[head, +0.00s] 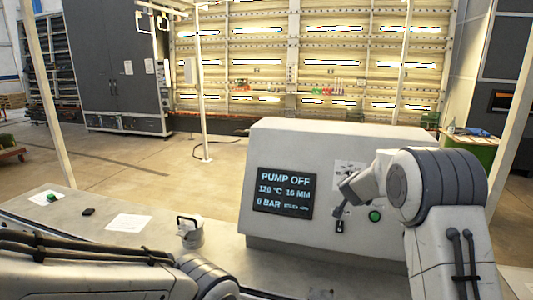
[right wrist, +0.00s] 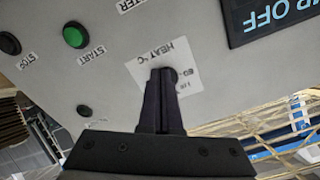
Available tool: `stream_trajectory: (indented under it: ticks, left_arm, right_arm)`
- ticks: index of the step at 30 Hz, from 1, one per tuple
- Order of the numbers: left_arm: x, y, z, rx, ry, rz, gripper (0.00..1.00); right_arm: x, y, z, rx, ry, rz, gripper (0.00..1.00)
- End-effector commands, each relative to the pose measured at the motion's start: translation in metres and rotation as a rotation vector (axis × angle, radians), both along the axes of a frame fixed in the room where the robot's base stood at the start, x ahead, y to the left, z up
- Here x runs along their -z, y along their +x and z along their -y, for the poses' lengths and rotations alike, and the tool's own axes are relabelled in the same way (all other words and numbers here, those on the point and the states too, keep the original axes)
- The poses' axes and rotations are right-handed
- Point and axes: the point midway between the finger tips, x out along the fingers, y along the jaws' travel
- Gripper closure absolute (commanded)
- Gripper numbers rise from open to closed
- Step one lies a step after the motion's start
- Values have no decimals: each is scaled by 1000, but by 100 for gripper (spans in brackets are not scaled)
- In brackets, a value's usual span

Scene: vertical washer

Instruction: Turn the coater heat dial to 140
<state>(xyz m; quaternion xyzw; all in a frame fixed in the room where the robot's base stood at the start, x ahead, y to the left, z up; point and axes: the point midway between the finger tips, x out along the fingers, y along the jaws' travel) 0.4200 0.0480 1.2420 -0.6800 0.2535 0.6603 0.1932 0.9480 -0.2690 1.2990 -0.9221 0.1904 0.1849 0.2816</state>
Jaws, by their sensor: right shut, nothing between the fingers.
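The coater's sloped grey control panel (head: 285,145) stands in the middle of the head view. Its display (head: 285,193) reads PUMP OFF, 120 °C, 16 MM, 0 BAR. In the right wrist view, the heat dial (right wrist: 174,76) is a small dark knob by a white label (right wrist: 184,53) reading HEAT °C. My right gripper (right wrist: 160,72) is shut and empty, its fingertips right in front of the dial and hiding most of it. I cannot tell whether they touch it. My right arm covers the dial in the head view. My left gripper is out of view.
A green START button (right wrist: 76,35) and a black STOP button (right wrist: 9,43) sit beside the dial. A pale, dark-handled container (head: 190,234), a paper sheet (head: 129,222) and a small black object (head: 88,212) are on the bench left of the panel.

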Motion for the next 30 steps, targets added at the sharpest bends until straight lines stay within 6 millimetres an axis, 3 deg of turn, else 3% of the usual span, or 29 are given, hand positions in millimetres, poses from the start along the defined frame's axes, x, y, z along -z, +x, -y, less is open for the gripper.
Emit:
stream_trajectory:
  ticks: [11, 30]
  left_arm:
    - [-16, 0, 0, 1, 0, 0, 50]
    - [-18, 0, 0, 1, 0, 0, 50]
  right_arm:
    - [15, 32, 10, -1, -2, 0, 100]
    - [16, 36, 11, 0, -2, 0, 100]
